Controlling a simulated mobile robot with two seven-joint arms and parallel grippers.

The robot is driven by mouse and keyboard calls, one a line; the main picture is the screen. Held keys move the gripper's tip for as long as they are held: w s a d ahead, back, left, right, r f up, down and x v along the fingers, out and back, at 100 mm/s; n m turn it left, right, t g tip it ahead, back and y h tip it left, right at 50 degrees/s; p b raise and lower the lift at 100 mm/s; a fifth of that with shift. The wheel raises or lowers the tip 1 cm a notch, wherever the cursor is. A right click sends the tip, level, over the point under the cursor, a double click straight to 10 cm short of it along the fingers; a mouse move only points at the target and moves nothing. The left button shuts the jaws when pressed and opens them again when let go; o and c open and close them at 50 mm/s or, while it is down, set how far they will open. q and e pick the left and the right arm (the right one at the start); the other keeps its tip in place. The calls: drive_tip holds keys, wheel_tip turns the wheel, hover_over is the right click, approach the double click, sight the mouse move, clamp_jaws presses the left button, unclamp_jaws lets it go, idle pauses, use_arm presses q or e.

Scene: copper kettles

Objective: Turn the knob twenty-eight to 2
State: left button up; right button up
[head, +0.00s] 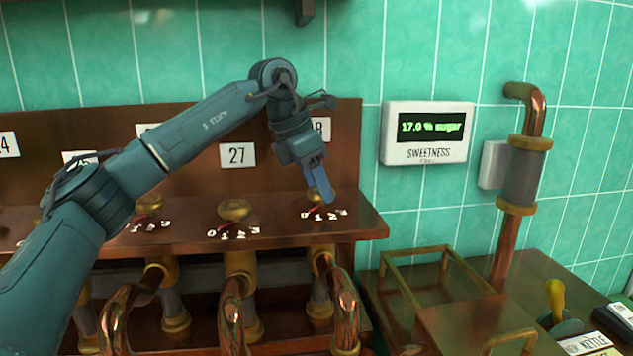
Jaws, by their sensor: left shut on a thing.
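Knob twenty-eight (311,195) is a brass knob at the right end of the brown wooden shelf, mostly hidden behind my left gripper. Its scale (325,214) reads 0 1 2 3. A bit of red pointer shows at the left of the scale, near the 0, but its exact setting is hard to tell. The number plate (324,128) above is partly covered by my arm, with only an 8 showing. My left gripper (319,190) reaches down from above and is shut on the knob. My right gripper is out of view.
Knob 27 (234,210) stands to the left with its own scale, and another brass knob (149,203) beyond it. Copper pipes (233,315) run below the shelf. A wall display (428,127) reads 17.0 % sugar, above the word SWEETNESS. A brass rail (418,252) stands at the lower right.

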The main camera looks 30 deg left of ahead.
use_arm(q)
drive_tip(key=n, duration=0.2)
drive_tip(key=n+y, duration=0.1)
drive_tip(key=n, duration=0.1)
drive_tip(key=n+t+y, duration=0.1)
drive_tip(key=n, duration=0.1)
drive_tip(key=shift+s+d, duration=0.1)
drive_tip(key=shift+d, duration=0.15)
drive_tip(key=n+y, duration=0.2)
drive_tip(key=n, duration=0.3)
drive_tip(key=shift+d, duration=0.15)
drive_tip(key=shift+n, duration=0.3)
drive_tip(key=o, duration=1)
drive_tip(key=shift+r, duration=0.1)
